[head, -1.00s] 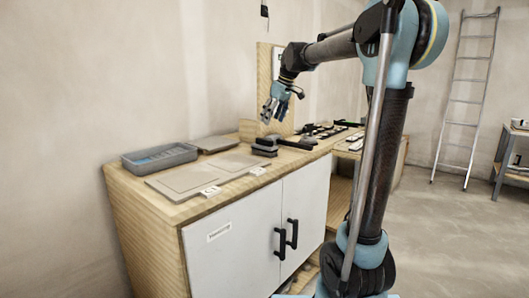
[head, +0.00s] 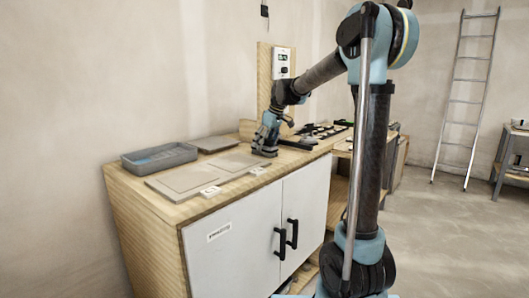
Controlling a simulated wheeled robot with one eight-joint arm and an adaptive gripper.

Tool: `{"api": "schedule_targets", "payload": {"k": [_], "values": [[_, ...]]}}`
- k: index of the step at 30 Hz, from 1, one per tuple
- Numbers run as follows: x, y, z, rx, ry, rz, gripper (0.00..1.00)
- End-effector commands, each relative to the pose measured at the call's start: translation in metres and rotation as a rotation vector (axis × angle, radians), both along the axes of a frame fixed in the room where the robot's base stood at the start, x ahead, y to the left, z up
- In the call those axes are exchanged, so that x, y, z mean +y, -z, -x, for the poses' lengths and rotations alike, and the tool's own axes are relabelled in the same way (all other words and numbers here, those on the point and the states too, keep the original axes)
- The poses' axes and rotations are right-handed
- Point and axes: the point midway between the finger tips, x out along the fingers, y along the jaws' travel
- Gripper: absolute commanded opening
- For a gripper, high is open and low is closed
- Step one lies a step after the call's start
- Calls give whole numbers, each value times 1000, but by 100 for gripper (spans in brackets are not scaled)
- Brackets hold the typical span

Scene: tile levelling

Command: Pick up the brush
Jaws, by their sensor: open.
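A small dark block (head: 264,153), which looks like the brush, lies on the wooden cabinet top (head: 185,212), to the right of the flat tiles. My gripper (head: 266,146) points down right at it, with its fingers around or just above its upper part. The gripper is open. It hides most of the block, so I cannot tell whether the fingers touch it.
A dark tool with a handle (head: 300,144) lies close to the right of my gripper. A grey tray (head: 160,159) and flat tiles (head: 186,180) are to the left. Small white tags (head: 210,191) lie along the front edge. More items lie behind to the right.

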Motion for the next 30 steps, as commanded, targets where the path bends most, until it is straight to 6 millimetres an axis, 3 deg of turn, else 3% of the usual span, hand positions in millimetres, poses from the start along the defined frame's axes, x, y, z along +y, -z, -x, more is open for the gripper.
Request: {"api": "schedule_targets", "payload": {"k": [11,17,30], "values": [[3,9,-2,0,0,0,67],[3,9,-2,0,0,0,22],[3,1,-2,0,0,0,21]]}}
